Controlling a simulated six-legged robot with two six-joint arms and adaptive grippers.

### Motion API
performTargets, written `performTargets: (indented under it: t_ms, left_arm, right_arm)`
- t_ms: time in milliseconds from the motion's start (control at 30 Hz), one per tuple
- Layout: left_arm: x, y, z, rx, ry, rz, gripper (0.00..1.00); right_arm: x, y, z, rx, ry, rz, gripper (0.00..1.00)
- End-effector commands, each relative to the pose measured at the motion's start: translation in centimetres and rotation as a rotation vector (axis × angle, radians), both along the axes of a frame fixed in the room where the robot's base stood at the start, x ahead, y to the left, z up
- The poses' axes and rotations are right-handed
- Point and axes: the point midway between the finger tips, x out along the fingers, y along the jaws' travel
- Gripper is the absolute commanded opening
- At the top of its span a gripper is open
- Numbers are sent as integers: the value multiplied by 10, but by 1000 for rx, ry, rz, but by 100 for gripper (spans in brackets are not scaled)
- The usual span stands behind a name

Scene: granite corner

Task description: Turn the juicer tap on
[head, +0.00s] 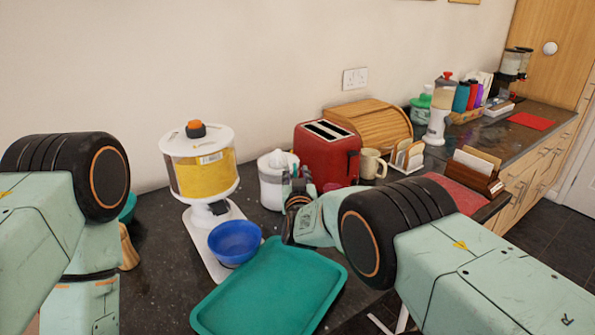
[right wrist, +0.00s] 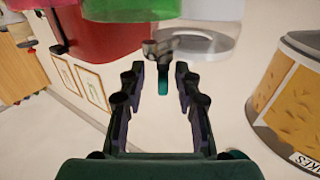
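The white juicer (head: 272,186) stands on the dark counter between the cereal dispenser and the red toaster, partly behind my right gripper. In the right wrist view, which is upside down, its pale body (right wrist: 210,45) is at the top. A grey tap (right wrist: 160,46) with a small teal lever (right wrist: 163,80) shows in front of it. My right gripper (head: 297,183) is at the juicer's front. Its two fingers (right wrist: 158,78) are open and apart, with the lever between their tips in the picture. I cannot tell whether they touch it. My left gripper is out of view.
A yellow cereal dispenser (head: 205,172) with a blue bowl (head: 235,242) stands left of the juicer. A teal tray (head: 270,290) lies in front. The red toaster (head: 328,152) and a cream mug (head: 371,164) are close on the right. A wooden bread box (head: 372,122) stands behind.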

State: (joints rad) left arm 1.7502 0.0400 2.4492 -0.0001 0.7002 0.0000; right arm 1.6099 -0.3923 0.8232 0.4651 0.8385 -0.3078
Motion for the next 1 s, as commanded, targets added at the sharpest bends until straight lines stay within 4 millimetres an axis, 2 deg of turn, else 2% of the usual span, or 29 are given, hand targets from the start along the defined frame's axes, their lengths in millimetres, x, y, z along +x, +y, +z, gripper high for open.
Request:
performTargets:
  t_ms: [367,733,1000]
  left_arm:
    - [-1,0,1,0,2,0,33]
    - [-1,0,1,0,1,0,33]
    - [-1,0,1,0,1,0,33]
  right_arm:
    - [-3,2,-1,-1,1,0,32]
    - [-2,2,0,0,1,0,1]
    - [0,2,1,-1,-3,1,0]
